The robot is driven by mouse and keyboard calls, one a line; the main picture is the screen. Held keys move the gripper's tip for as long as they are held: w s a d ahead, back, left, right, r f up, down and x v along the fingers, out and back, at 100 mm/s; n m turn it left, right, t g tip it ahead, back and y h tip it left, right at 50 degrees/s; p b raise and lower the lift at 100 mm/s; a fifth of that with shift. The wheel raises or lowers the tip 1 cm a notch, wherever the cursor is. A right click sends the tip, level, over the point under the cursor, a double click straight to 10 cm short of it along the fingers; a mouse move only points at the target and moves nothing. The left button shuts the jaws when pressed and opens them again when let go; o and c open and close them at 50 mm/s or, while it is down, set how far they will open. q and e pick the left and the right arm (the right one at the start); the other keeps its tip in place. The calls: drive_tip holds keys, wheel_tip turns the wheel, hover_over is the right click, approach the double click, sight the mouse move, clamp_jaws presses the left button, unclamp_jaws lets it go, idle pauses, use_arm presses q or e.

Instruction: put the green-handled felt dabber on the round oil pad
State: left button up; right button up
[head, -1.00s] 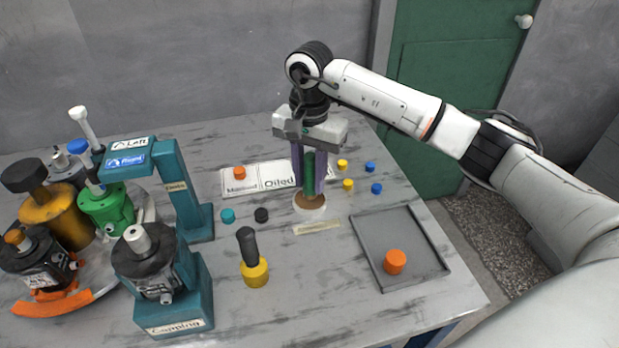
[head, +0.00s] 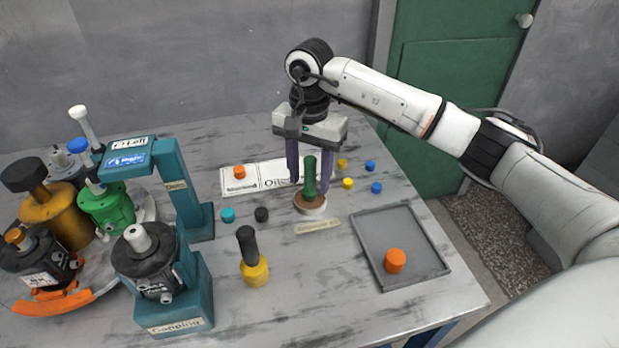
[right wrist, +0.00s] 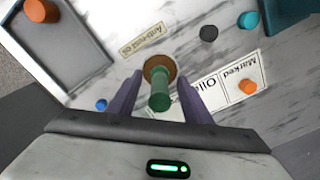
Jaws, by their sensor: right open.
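The green-handled felt dabber (head: 310,178) stands upright on the round oil pad (head: 311,209), a brown disc with a pale rim. In the right wrist view the dabber's green handle (right wrist: 160,101) rises from the brown pad (right wrist: 157,66). My right gripper (head: 308,183) is open, with one purple finger on each side of the handle and gaps between. In the right wrist view the fingers (right wrist: 158,92) also stand apart around the handle. My left gripper is not in view.
A grey tray (head: 425,268) with an orange cap (head: 395,261) lies to the right. A yellow dabber with a black handle (head: 250,258) and a teal capping stand (head: 190,285) are to the left. Small blue and yellow caps (head: 348,184) lie behind the pad. A white card (head: 268,178) lies behind.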

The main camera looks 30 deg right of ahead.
wheel_tip(320, 180, up, 11)
drive_tip(key=shift+b, duration=0.35)
drive_tip(key=shift+s, duration=0.1)
